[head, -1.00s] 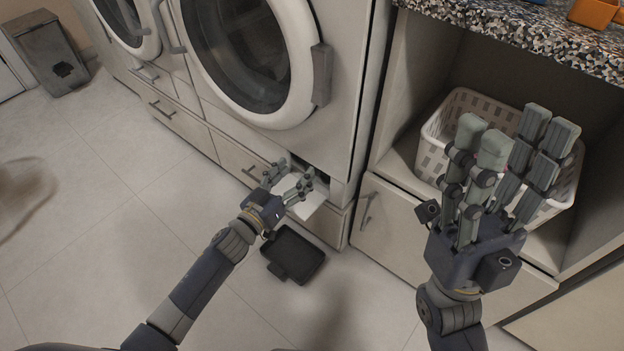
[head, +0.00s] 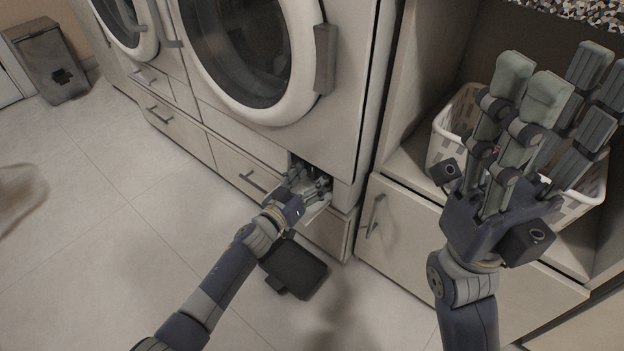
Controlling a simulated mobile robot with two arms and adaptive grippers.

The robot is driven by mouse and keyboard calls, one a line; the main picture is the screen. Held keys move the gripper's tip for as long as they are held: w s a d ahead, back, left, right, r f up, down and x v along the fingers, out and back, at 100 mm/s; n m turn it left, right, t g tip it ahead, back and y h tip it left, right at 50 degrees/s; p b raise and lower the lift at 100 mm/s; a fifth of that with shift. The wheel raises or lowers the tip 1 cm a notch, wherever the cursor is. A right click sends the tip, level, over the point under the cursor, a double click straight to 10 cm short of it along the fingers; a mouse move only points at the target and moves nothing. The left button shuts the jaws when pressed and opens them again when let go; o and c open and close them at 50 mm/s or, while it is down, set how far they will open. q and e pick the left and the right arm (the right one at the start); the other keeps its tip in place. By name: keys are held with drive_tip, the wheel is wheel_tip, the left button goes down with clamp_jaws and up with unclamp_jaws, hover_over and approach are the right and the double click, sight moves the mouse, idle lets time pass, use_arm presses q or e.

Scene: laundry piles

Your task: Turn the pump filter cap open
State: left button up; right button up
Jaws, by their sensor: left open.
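The washing machine (head: 345,110) has a small open compartment (head: 318,170) low on its front, below the round door. The pump filter cap cannot be made out; the compartment inside is dark and partly hidden by my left gripper. My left gripper (head: 308,182) is open at the mouth of the compartment, its fingers pointing in. A white flap or tray (head: 316,210) shows just under the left gripper. My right gripper (head: 545,95) is raised at the right, in front of the shelf, with its fingers pointing up and apart from the machine.
A dark shallow tray (head: 296,266) lies on the floor below the compartment, close to my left forearm. A white laundry basket (head: 447,125) stands on the shelf behind my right gripper. A grey bin (head: 48,62) is at the far left. The floor at left is mostly clear.

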use_arm(q)
drive_tip(key=shift+c, duration=0.3)
drive_tip(key=c, duration=1)
drive_tip(key=shift+m, duration=1.4)
drive_tip(key=o, duration=1.1)
drive_tip(key=shift+c, duration=0.2)
drive_tip(key=v, duration=1.2)
drive_tip(key=shift+f, duration=0.2)
